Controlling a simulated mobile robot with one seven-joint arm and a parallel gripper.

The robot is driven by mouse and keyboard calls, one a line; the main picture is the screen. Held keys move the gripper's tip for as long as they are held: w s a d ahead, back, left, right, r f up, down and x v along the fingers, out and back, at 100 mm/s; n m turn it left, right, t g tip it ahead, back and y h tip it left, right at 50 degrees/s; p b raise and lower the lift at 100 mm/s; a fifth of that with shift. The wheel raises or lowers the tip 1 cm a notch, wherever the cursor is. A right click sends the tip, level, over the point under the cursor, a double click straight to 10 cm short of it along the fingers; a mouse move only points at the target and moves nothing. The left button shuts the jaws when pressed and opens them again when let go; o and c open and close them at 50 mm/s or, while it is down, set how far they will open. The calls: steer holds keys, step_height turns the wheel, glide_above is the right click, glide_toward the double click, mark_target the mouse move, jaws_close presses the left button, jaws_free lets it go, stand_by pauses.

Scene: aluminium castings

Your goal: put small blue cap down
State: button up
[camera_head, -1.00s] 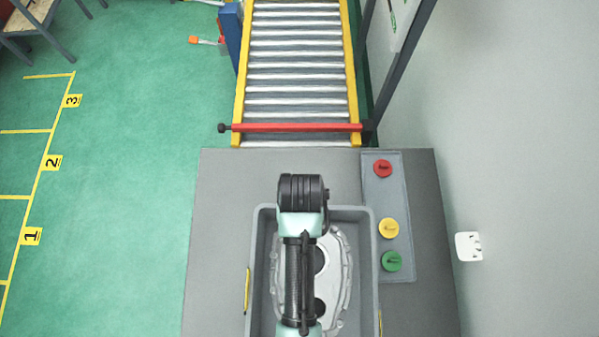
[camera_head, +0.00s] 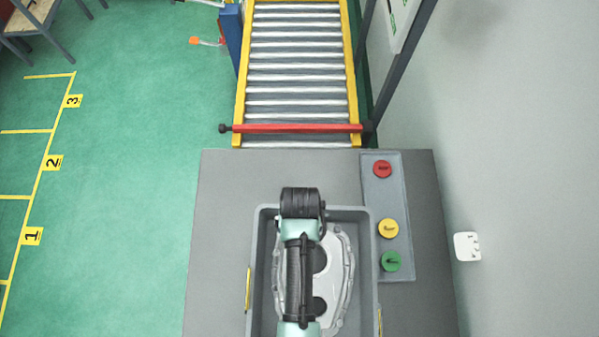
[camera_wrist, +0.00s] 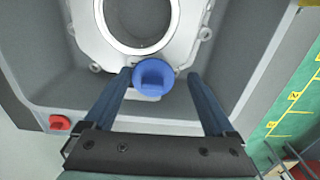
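The small blue cap (camera_wrist: 153,76) shows in the wrist view at the near edge of the aluminium casting (camera_wrist: 185,50), inside the grey tray. My gripper (camera_wrist: 159,75) is open around it, with one dark finger on each side. A gap shows between the cap and the right finger; the left finger is close to the cap, and I cannot tell if it touches. What the underside of the cap rests on is hidden. In the head view my arm hangs over the casting (camera_head: 340,275) and hides my gripper and the blue cap.
The grey tray (camera_head: 262,214) stands on a grey table (camera_head: 225,200). A panel right of it carries red (camera_head: 382,169), yellow (camera_head: 389,228) and green (camera_head: 391,261) caps. The tray walls are close around my gripper. A roller conveyor (camera_head: 297,70) with a red bar (camera_head: 297,128) lies beyond the table.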

steer(key=shift+s+d, duration=0.1)
step_height(320, 180, up, 11)
steer(key=w+r+t, duration=0.9)
steer(key=w+r, duration=0.8)
steer(key=r, duration=0.1)
steer(key=w+r+t, duration=0.3)
steer(key=r, duration=0.5)
steer(key=w+r+t, duration=0.2)
steer(key=r, duration=0.5)
step_height(320, 180, up, 17)
steer(key=s+t, duration=0.2)
steer(key=t, duration=0.4)
steer(key=s+r+t, duration=0.3)
steer(key=s+r, duration=0.2)
steer(key=r, duration=0.3)
steer(key=s+r+t, duration=0.4)
steer(key=s+r, duration=0.1)
steer(key=r, duration=0.3)
steer(key=shift+s+r+b, duration=0.15)
steer(key=shift+r+b, duration=0.25)
steer(key=shift+b, duration=0.05)
steer(key=shift+d, duration=0.1)
